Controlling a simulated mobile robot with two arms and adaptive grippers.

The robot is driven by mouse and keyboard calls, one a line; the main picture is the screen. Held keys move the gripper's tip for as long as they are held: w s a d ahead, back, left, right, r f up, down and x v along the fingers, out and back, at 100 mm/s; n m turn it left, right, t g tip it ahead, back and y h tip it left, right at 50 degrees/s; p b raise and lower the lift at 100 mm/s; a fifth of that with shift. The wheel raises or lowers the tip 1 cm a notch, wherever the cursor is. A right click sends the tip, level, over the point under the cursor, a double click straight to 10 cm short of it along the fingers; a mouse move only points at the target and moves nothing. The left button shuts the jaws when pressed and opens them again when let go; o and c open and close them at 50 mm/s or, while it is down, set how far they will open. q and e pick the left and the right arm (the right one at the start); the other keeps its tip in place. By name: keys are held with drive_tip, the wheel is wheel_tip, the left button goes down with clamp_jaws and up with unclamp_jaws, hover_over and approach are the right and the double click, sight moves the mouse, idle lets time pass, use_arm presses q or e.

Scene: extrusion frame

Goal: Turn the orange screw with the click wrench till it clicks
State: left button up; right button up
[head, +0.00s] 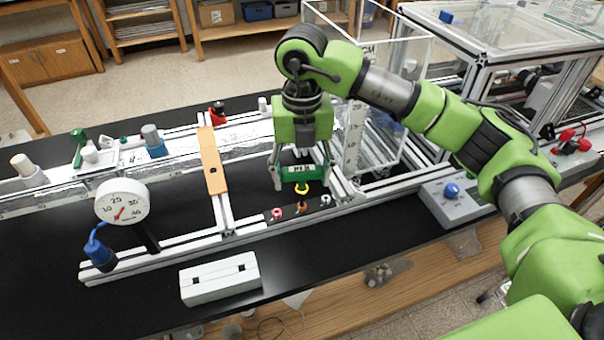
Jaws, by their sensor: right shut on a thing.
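My right gripper (304,179) points down over the extrusion frame, shut on a green tool with a small label, which looks like the click wrench (298,173). A yellow ring shows at the tool's lower end. The orange screw (301,207) stands in a dark strip on the front rail, just below and in front of the yellow ring. I cannot tell whether ring and screw touch. My left gripper is not in view.
A round dial gauge (122,201) with a blue-handled part (100,254) stands at the left. A white slotted block (220,278) lies in front. A clear-walled box (375,140) stands close right of the gripper. A grey control box (455,202) is further right.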

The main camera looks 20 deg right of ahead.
sight(302, 168)
drive_tip(key=shift+s+f, duration=0.1)
drive_tip(key=shift+f, duration=0.1)
drive_tip(key=shift+n+b, duration=0.35)
drive_tip(key=shift+n, duration=0.65)
drive_tip(key=shift+r, duration=0.2)
drive_tip(key=shift+r, duration=0.7)
drive_tip(key=shift+r+p, duration=0.55)
drive_tip(key=shift+r, duration=0.2)
